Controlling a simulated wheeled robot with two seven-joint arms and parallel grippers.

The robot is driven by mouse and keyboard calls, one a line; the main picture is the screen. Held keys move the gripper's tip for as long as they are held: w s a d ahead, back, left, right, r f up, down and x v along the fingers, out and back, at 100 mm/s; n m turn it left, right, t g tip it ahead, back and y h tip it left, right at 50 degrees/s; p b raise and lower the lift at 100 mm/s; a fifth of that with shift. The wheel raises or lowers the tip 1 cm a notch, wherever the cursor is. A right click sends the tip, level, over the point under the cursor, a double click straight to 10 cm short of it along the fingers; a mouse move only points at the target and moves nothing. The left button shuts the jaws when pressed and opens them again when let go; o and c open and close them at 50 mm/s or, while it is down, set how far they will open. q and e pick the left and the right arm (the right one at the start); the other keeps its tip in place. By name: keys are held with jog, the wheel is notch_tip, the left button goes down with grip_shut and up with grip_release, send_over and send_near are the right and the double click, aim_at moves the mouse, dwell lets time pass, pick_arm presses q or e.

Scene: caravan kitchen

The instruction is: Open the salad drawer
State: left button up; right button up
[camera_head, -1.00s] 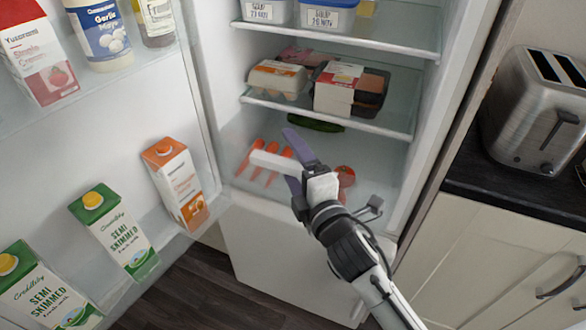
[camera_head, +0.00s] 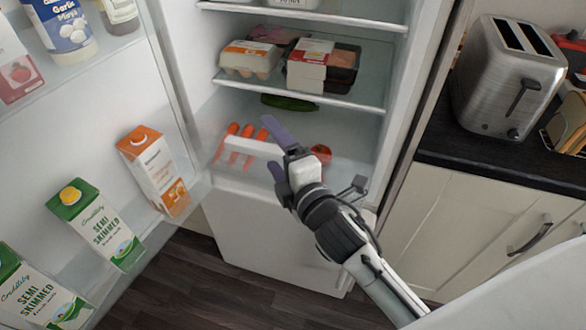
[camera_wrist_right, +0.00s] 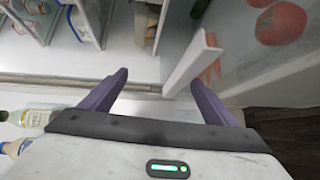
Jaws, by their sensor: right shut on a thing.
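The salad drawer is a clear compartment at the bottom of the open fridge, with carrots (camera_head: 236,148) and a tomato (camera_head: 321,153) inside. Its white bar handle (camera_head: 240,146) runs across the front and also shows in the right wrist view (camera_wrist_right: 190,66). My right gripper (camera_head: 277,151) is at the handle, one purple finger above it and one below. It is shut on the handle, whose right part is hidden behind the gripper. In the right wrist view the bar lies between the two fingers (camera_wrist_right: 158,93). My left gripper is not in view.
The open fridge door on the left holds an orange carton (camera_head: 153,170), green milk cartons (camera_head: 95,222) and bottles. A cucumber (camera_head: 289,102) lies behind the drawer front. An egg box (camera_head: 248,58) stands on the shelf above. A toaster (camera_head: 508,75) is on the right counter.

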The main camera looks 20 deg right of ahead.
jog(key=shift+s+d+r+t, duration=0.15)
jog(key=shift+s+r, duration=0.4)
jog(key=shift+s, duration=0.15)
jog(key=shift+s+d+r+t, duration=0.1)
jog(key=shift+s+r+t, duration=0.05)
jog(key=shift+s+r, duration=0.45)
jog(key=shift+c, duration=0.6)
jog(key=shift+s+f, duration=0.1)
jog(key=shift+s, duration=0.9)
jog(key=c, duration=0.6)
jog(key=s, duration=0.5)
jog(key=shift+d+f, duration=0.15)
jog(key=shift+f, duration=0.15)
jog(key=shift+c, duration=0.2)
